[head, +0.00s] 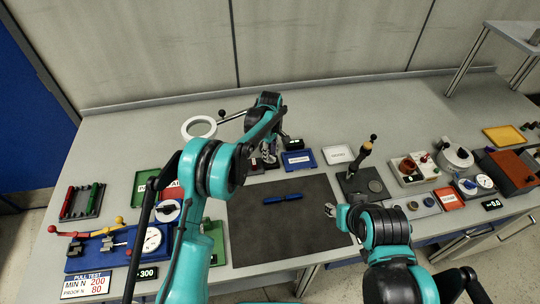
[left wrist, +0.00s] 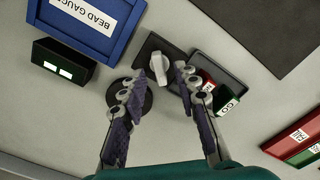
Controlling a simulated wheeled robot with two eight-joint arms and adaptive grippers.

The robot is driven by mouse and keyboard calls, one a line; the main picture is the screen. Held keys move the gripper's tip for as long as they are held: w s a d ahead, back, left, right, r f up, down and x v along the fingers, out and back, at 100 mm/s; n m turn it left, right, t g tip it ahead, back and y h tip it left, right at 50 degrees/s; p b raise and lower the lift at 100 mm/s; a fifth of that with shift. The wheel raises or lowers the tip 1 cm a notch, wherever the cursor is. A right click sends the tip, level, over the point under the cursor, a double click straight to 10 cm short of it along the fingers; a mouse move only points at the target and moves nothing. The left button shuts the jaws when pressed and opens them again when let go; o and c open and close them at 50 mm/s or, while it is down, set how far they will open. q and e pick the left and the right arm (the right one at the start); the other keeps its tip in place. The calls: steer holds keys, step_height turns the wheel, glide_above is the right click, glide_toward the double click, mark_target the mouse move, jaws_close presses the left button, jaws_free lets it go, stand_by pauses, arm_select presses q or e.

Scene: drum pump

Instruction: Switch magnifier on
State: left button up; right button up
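The magnifier's white ring (head: 199,127) stands at the back left of the bench, with a thin arm running right from it toward my left gripper. My left gripper (head: 268,158) points down at the bench, partly hidden by its own arm. In the left wrist view its fingers (left wrist: 168,72) are apart with nothing between the pads. A white knob (left wrist: 158,66) on a dark square plate lies just beyond and between the fingertips; I cannot tell if they touch. A round black base (left wrist: 143,97) is partly behind one finger. My right gripper (head: 341,214) is by the mat's right edge, its fingers unclear.
A blue tray labelled BEAD GAUGE (left wrist: 97,38) and a lit display box (left wrist: 62,64) lie near the knob. A small dark tray with red and green labelled blocks (left wrist: 228,101) is close on the other side. A dark mat (head: 285,235) holds a blue pen-like object (head: 282,199).

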arm_select(q)
steer(key=shift+f, duration=0.45)
jaws_close()
steer(key=shift+m, duration=0.3)
steer(key=m+b, duration=0.1)
steer(key=m, duration=0.4)
steer(key=shift+d+m, duration=0.1)
steer(key=shift+m, duration=0.2)
steer(key=m+b, duration=0.1)
steer(key=m, duration=0.5)
steer(key=shift+w+d, duration=0.1)
steer(key=shift+d, duration=0.05)
steer(key=m, duration=0.5)
steer(key=shift+d+m, duration=0.1)
steer(key=shift+m, duration=0.2)
